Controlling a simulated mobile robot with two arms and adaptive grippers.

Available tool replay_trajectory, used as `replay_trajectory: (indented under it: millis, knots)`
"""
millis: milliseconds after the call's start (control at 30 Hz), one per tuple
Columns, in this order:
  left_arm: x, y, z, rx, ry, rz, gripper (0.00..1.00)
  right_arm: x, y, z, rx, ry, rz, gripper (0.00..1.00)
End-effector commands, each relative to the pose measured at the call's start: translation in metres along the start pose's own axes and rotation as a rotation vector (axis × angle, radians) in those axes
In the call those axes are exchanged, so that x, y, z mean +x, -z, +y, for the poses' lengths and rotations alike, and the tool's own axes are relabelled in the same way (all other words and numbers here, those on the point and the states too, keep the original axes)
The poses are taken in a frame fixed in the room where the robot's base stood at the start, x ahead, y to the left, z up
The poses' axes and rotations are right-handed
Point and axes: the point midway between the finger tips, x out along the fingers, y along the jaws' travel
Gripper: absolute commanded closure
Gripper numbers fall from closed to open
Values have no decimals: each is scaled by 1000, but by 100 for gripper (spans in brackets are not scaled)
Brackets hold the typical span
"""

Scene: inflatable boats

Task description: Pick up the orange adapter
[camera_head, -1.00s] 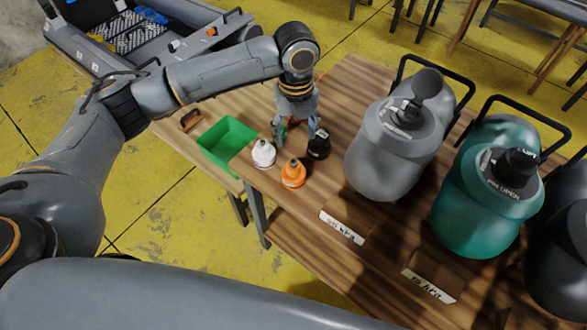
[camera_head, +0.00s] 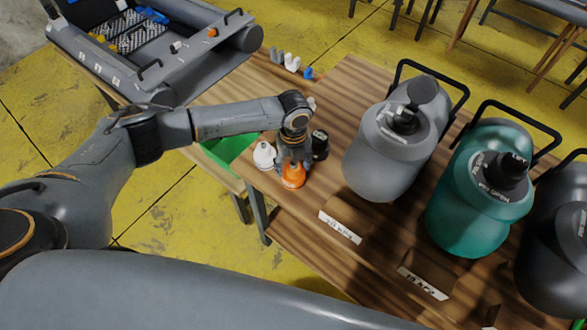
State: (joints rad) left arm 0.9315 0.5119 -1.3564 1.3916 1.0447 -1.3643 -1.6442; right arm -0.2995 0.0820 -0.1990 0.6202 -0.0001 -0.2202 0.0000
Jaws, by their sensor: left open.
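The orange adapter (camera_head: 292,177) stands on the wooden table near its left front edge, between a white adapter (camera_head: 264,155) and a black adapter (camera_head: 320,145). My left gripper (camera_head: 292,165) points down right at the orange adapter, its fingers low around or just behind the adapter's top. The fingers are open; the wrist hides part of them, and I cannot tell whether they touch the adapter. My right gripper is not in view.
A grey pump bottle (camera_head: 385,160) and a teal one (camera_head: 470,215) stand to the right, with a dark one (camera_head: 560,250) beyond. A green bin (camera_head: 228,146) is left of the adapters. An inflatable boat (camera_head: 190,65) lies at the back left.

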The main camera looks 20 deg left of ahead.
Motion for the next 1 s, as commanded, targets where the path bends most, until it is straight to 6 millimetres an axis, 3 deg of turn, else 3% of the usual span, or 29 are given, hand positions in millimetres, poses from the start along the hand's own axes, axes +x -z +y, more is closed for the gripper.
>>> replay_trajectory:
  millis: [200, 500, 833, 1000]
  knots:
    - [1, 0, 0, 0, 0, 0, 40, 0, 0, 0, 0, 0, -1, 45]
    - [0, 0, 0, 0, 0, 0, 98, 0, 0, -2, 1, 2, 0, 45]
    - [-2, 0, -1, 0, 2, 0, 98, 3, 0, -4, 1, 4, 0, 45]
    - [-17, -1, -1, 0, 4, -2, 98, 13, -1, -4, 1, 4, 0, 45]
